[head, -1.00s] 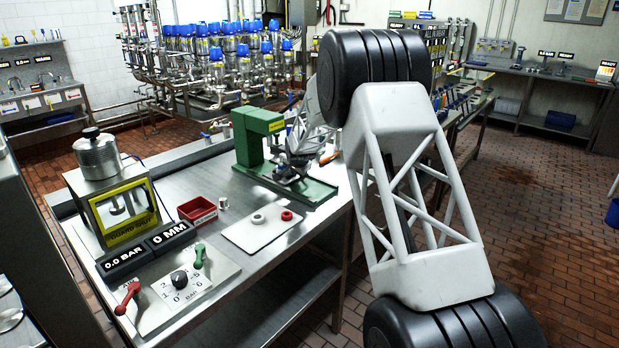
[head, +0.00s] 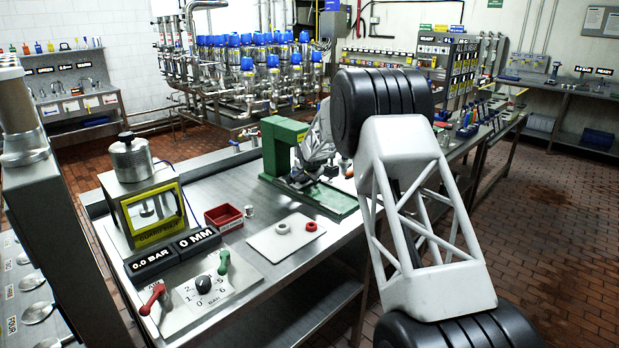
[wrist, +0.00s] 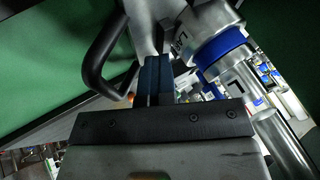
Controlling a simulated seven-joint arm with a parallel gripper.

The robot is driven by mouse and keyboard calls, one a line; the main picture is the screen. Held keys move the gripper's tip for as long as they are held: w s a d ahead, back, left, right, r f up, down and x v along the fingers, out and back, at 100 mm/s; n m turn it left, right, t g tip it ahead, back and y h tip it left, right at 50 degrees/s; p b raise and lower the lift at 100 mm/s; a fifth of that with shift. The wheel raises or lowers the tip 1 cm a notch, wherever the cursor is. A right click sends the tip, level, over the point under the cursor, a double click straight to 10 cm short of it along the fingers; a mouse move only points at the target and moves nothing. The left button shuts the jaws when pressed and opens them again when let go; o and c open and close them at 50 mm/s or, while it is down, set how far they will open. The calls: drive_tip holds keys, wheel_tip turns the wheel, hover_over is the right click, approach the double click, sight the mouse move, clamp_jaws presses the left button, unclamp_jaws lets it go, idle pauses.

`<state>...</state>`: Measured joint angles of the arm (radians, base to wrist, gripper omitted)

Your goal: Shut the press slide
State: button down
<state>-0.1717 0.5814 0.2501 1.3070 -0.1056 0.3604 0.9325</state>
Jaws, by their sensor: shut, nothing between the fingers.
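The green press (head: 278,145) stands on the steel bench in the head view, with its green base (head: 330,198) reaching forward to the right. The end of my arm is low beside its column, and it hides part of the press. In the wrist view my gripper (wrist: 153,62) has its dark fingers together, with nothing between them. A black loop handle (wrist: 100,62) is just left of the fingers, in front of a green surface (wrist: 45,65). I cannot tell whether the fingers touch the handle. The position of the slide is not clear.
A metal cylinder with a blue ring (wrist: 222,48) is close to the right of the fingers. On the bench are a yellow-framed guard box (head: 150,212), a red tray (head: 224,217), a white plate (head: 272,240) with two rings, and a dial panel (head: 215,285).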

drive_tip(key=shift+a, duration=0.1)
drive_tip(key=shift+v, duration=4.95)
drive_tip(key=shift+r, duration=0.15)
drive_tip(key=s+d+r+n+g, duration=0.1)
drive_tip(key=s+d+r, duration=0.35)
drive_tip(key=s, duration=0.85)
drive_tip(key=s+d+r+n+g, duration=0.15)
drive_tip(key=s+d+r, duration=0.35)
drive_tip(key=s, duration=0.7)
drive_tip(key=s+d+r+n, duration=0.1)
drive_tip(key=s+d+r, duration=0.4)
drive_tip(key=s, duration=0.8)
drive_tip(key=s+d+f+n+g, duration=0.1)
drive_tip(key=s+d+f+n, duration=0.1)
drive_tip(key=s, duration=1.6)
drive_tip(key=s+d+f+n+g+h, duration=0.1)
drive_tip(key=s+d+f+n, duration=0.1)
drive_tip(key=s, duration=1.7)
drive_tip(key=shift+s+f, duration=0.3)
drive_tip(key=shift+f, duration=0.2)
